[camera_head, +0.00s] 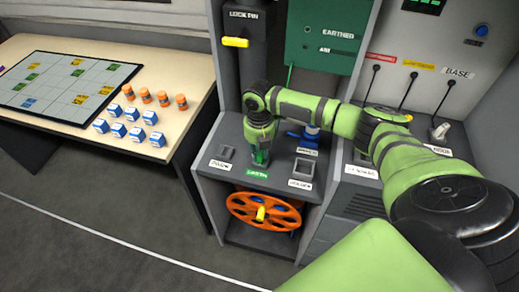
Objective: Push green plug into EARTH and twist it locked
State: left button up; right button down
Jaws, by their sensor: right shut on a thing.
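My right arm reaches in from the right, and its gripper (260,143) points down over the front of the grey console. It is shut on the green plug (261,157), of which only the lower part shows below the fingers. The plug stands about upright, just behind the green EARTH label (257,174). The socket itself is hidden by the plug and gripper, so I cannot tell how deep the plug sits or whether it is turned. My left gripper is not in view.
A blue-topped fitting (310,133) stands close right of the gripper. A yellow lock-pin handle (235,42) is behind left. An orange reel (264,212) is below. Left, a table (190,85) holds blue boxes and orange pieces.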

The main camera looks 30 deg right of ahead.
jog(key=shift+f, duration=0.4)
dwell(0.4)
jog(key=shift+s+r+m+p, duration=0.1)
jog(key=shift+m+p, duration=0.3)
jog(key=shift+m, duration=0.1)
jog(key=shift+m+p, duration=0.8)
jog(key=shift+m, duration=0.8)
